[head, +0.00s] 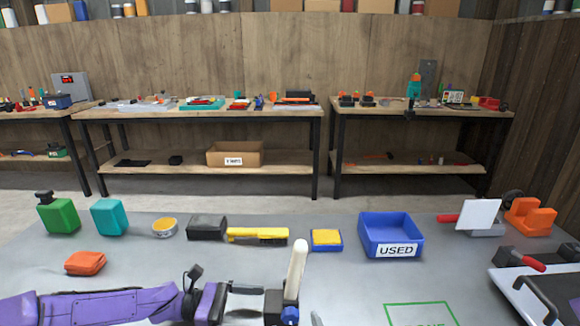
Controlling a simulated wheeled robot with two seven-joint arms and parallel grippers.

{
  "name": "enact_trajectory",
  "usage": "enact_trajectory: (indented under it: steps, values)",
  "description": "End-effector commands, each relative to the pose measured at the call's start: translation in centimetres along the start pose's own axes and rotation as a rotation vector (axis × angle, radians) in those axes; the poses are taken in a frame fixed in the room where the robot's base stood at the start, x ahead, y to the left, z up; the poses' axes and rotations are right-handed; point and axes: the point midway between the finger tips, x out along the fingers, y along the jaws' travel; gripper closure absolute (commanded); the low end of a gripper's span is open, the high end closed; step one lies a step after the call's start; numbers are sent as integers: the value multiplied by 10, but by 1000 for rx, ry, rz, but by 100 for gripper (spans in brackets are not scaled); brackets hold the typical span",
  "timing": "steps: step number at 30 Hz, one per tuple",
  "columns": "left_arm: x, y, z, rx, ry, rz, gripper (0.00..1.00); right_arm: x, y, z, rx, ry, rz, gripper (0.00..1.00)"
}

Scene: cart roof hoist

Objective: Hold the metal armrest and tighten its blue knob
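A pale, cream-coloured upright bar (297,262), which looks like the armrest, stands at the bottom centre of the head view, leaning slightly right. A blue knob (290,315) shows low on it, partly cut off by the frame's bottom edge. A dark block (272,305) sits just left of the bar's foot. My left gripper (255,298) comes in from the left at the bar's lower part. Whether its fingers are closed on anything is unclear. A small grey tip at the bottom edge right of the knob cannot be identified. My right gripper cannot be made out.
On the grey tabletop, a blue USED bin (366,240), a yellow brush (258,236), a yellow sponge on a blue base (326,240) and an orange block (85,263) lie beyond the bar. A green outlined square (420,313) and a black-handled tray (530,293) are right.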

Motion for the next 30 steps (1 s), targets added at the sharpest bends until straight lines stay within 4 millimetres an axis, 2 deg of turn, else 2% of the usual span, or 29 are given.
enact_trajectory:
  steps: [6,20,23,30]
  values:
    - [-20,0,4,1,1,0,0,-4,2,-8,0,0,0,38]
    - [-23,0,3,0,1,0,0,-4,2,-7,0,0,0,38]
    - [-36,1,3,1,1,3,0,-4,2,-7,0,0,0,38]
    - [-97,1,3,2,1,4,0,-4,2,-7,0,0,0,38]
